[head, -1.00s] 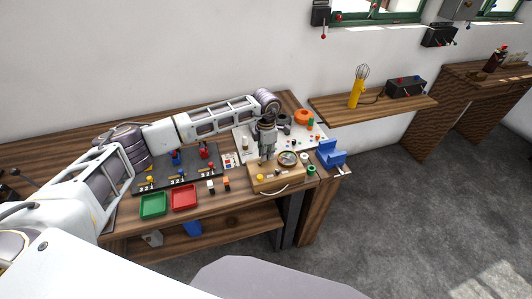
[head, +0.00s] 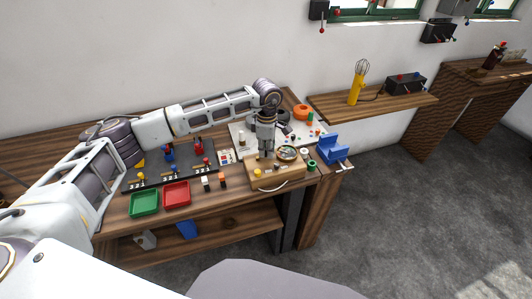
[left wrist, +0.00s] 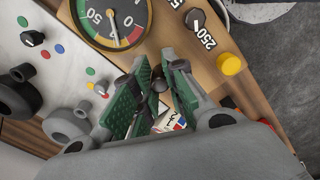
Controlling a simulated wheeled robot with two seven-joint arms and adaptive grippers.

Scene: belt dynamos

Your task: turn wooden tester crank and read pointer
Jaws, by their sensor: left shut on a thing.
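The wooden tester box (head: 262,184) sits near the bench's front right, with a round gauge (head: 287,153) and a yellow knob (head: 257,173) on top. My left gripper (head: 265,154) points down over the box, left of the gauge. In the left wrist view, its green-padded fingers (left wrist: 156,92) are closed on a small dark crank knob (left wrist: 160,84); the rest of the crank is mostly hidden. The yellow knob (left wrist: 230,63) is apart from the fingers. My right gripper is not in view.
A green tray (head: 144,204) and a red tray (head: 177,194) lie left of the tester, before a dark panel (head: 182,173) with coloured levers. A blue cradle (head: 331,149) stands to the right. A white board (head: 240,134) with small parts lies behind.

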